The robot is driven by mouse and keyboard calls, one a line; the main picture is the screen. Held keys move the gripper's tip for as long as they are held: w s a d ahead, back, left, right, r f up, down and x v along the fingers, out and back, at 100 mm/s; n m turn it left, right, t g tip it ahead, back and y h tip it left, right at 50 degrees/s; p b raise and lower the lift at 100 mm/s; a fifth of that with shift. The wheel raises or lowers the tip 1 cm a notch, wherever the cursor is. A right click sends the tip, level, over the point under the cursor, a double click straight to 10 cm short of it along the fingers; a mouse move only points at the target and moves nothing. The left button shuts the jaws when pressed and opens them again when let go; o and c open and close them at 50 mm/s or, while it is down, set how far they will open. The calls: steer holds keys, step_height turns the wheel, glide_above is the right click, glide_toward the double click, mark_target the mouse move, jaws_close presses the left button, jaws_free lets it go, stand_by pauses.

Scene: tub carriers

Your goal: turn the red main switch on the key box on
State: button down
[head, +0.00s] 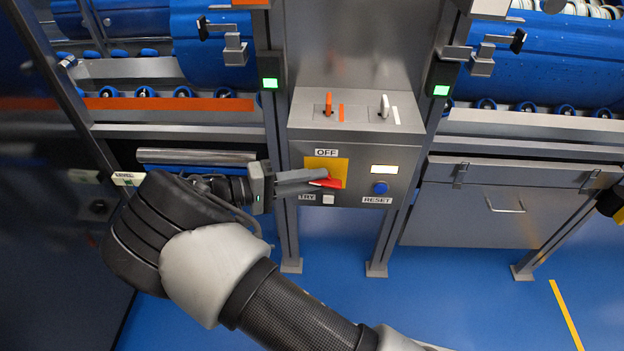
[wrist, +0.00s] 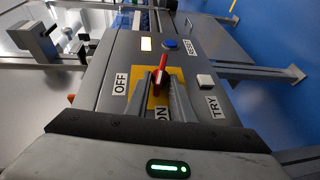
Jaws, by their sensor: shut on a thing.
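The key box (head: 350,128) is a grey metal cabinet in the middle of the head view. The red main switch (head: 325,183) sits on a yellow plate (head: 327,164) on its front, below the OFF label. My gripper (head: 332,180) reaches in from the left, its fingers shut on the red switch. In the wrist view the red switch (wrist: 162,78) stands between the two fingers (wrist: 161,84). The OFF label (wrist: 121,83) is to the left there.
A blue RESET button (head: 380,188) and a lit yellowish window (head: 384,169) are right of the switch. A white TRY button (head: 328,199) is just below it. An orange toggle (head: 328,104) and a white toggle (head: 384,106) stand on the box top. Metal posts flank the box.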

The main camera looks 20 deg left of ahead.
steer(key=shift+d, duration=0.1)
stand_by(0.5)
steer(key=c, duration=1.5)
jaws_free()
steer(key=shift+c, duration=0.2)
steer(key=p+v, duration=0.1)
steer(key=v, duration=1.6)
steer(key=shift+a, duration=0.25)
steer(key=shift+s, duration=0.1)
